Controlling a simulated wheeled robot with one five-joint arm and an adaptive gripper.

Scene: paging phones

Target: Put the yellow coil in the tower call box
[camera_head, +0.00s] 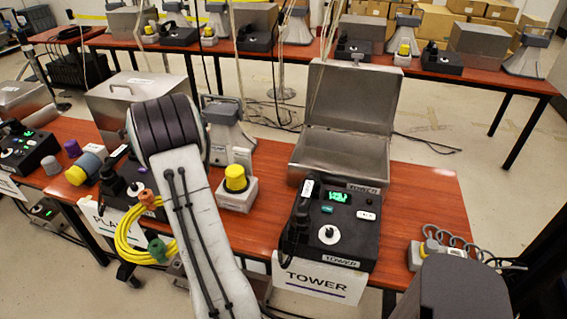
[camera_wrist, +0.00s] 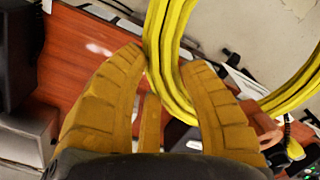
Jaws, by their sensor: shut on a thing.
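The yellow coil (camera_head: 120,238) hangs at the left of the head view, left of my arm, in front of the table edge. An orange plug and a green plug are on it. In the wrist view the coil (camera_wrist: 166,28) passes between the fingers of my gripper (camera_wrist: 164,66), which is shut on it. My arm hides the gripper in the head view. The tower call box (camera_head: 318,158) is an open steel box at the table's centre right, its lid (camera_head: 352,95) raised. It stands right of my arm, apart from the coil; its inside looks empty.
A black phone unit (camera_head: 333,222) with a TOWER sign (camera_head: 318,281) stands before the open box. A yellow-capped button (camera_head: 235,178) and a grey horn (camera_head: 225,120) stand left of it. A closed steel box (camera_head: 105,95) is behind my arm.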

